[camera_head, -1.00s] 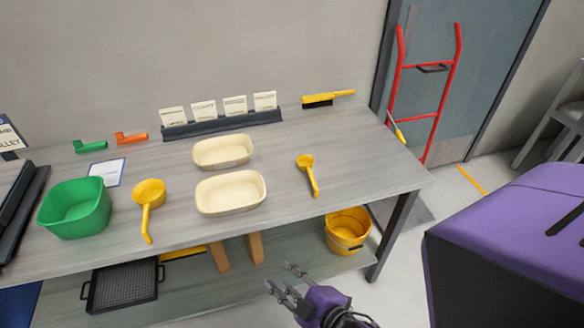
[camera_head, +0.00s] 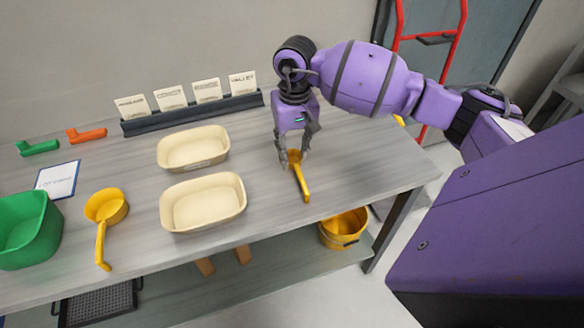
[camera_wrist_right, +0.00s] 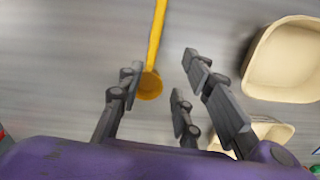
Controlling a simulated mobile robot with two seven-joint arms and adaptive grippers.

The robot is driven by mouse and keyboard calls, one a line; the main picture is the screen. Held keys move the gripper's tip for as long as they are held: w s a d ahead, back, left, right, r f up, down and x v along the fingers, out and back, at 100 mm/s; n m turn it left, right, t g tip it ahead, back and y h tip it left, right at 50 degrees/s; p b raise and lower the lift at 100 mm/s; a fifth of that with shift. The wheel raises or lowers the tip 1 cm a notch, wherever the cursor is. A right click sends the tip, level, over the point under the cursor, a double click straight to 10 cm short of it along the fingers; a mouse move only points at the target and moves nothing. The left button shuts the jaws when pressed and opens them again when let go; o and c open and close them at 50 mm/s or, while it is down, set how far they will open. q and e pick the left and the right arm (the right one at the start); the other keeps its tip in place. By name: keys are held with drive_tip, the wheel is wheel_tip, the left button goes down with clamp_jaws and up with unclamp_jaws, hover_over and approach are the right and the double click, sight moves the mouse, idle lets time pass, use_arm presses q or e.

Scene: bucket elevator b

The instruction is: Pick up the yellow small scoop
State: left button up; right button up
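The small yellow scoop (camera_head: 302,184) lies on the grey table, right of the two cream trays. Its handle points toward the table's front edge. My right gripper (camera_head: 293,160) points down over the scoop's bowl end, and its fingers partly hide the bowl. In the right wrist view the scoop (camera_wrist_right: 151,84) shows its bowl between the spread fingers of the right gripper (camera_wrist_right: 155,95), with the handle running up out of the picture. The fingers look apart from the scoop; whether they touch the table is unclear. My left gripper is not in view.
A larger yellow scoop (camera_head: 106,207) and a green tub (camera_head: 28,232) stand at the left. The cream trays (camera_head: 203,203) (camera_head: 193,148) are left of my gripper. A card rack (camera_head: 192,114) stands behind. A yellow bucket (camera_head: 343,228) is below the table.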

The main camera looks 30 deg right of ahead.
sight(299, 170)
drive_tip(key=shift+s+d+f+p, duration=0.15)
drive_tip(key=shift+s+f+p, duration=0.1)
drive_tip(key=shift+f, duration=1)
drive_tip(key=shift+s+d+f+p, duration=0.15)
drive_tip(key=shift+d+f+p, duration=0.1)
drive_tip(key=shift+f, duration=0.95)
drive_tip(key=shift+s+d+f+p, duration=0.1)
drive_tip(key=shift+s+f+p, duration=0.15)
drive_tip(key=shift+f, duration=1)
clamp_jaws()
